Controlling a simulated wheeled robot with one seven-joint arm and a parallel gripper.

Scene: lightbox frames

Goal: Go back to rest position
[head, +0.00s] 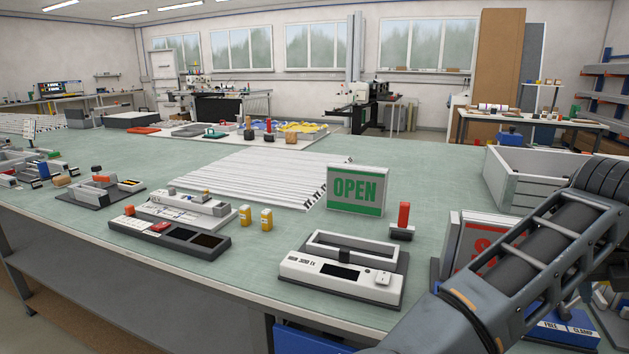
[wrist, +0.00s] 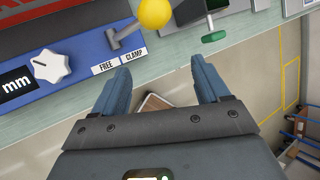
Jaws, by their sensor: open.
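My gripper (wrist: 160,68) shows in the wrist view with its two blue-grey fingers apart and nothing between them. It points at the edge of the green bench, with the floor showing below. A blue device (wrist: 85,68) with a white dial (wrist: 52,66), a yellow ball-topped lever (wrist: 153,13) and FREE and CLAMP labels lies just beyond the fingertips, not touching them. In the head view my arm (head: 520,250) crosses the lower right; the gripper itself is not clearly seen there.
The OPEN sign (head: 358,190) stands mid-bench, with a white-grey device (head: 340,285) in front. A green-knobbed part (wrist: 213,36) is at the bench edge.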

